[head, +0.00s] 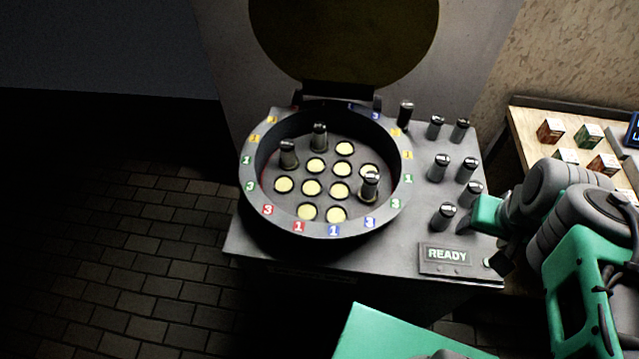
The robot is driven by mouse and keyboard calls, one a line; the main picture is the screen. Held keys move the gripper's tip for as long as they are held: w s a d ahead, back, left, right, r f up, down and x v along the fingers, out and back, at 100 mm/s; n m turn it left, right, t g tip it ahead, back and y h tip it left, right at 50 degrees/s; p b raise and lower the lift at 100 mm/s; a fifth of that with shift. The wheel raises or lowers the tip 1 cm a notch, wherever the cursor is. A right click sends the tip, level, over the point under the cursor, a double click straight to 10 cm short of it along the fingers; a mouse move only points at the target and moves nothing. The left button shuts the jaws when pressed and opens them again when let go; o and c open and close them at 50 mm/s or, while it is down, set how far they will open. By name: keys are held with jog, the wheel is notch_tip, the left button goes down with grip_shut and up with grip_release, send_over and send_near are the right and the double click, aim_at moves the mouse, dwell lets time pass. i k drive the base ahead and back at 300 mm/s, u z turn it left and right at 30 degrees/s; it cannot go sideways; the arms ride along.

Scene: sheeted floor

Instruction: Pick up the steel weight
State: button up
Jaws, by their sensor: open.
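Several dark grey steel cylinders with shiny caps stand upright on the right side of the grey machine top. Which one is the task's steel weight, I cannot tell. My gripper (466,220) is open at the right edge of the machine top. Its fingers point left, just right of the nearest steel weight (444,216). Another steel weight (472,194) stands just behind the fingers. Whether the fingers touch either cylinder is unclear, and the far finger is partly hidden.
A round drum (251,203) with numbered coloured labels holds pale round sockets and several dark cylinders. Its lid (345,40) stands open behind. A READY panel (447,255) sits at the front right. A wooden table (530,122) with small boxes is at right.

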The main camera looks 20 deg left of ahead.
aim_at(465, 173)
jog(key=k, duration=1)
jog(key=z, duration=1.35)
jog(key=i, duration=1.15)
jog(key=u, duration=2.3)
jog(key=i, duration=0.5)
jog(key=z, duration=0.05)
